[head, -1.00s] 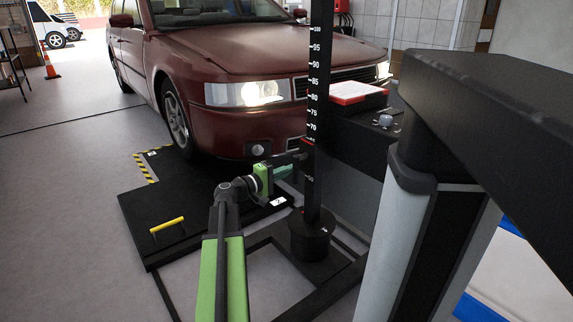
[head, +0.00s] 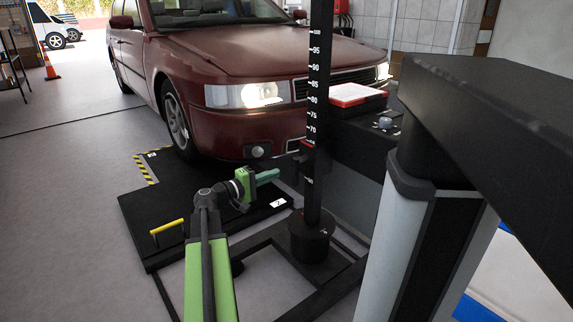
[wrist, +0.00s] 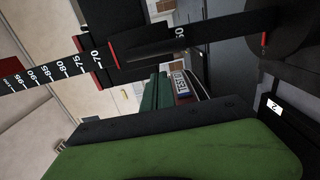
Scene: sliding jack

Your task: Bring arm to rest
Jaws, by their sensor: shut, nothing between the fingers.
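My gripper (head: 268,176) is shut and empty, left of the black scale post (head: 318,100) and apart from it in the head view. Its green fingers (wrist: 157,92) show near the middle of the wrist view. A dark sliding block (head: 303,160) sits on the post just below the 70 mark. In the wrist view the block (wrist: 105,42) is beside the 70 mark, above and left of my fingers. The post stands in a round black base (head: 310,238) on a floor frame.
A dark red car (head: 240,70) with its headlight lit stands behind. A black platform (head: 180,225) with a yellow handle (head: 167,226) lies to the left. A large dark top (head: 490,130) on a grey column (head: 400,240) blocks the right.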

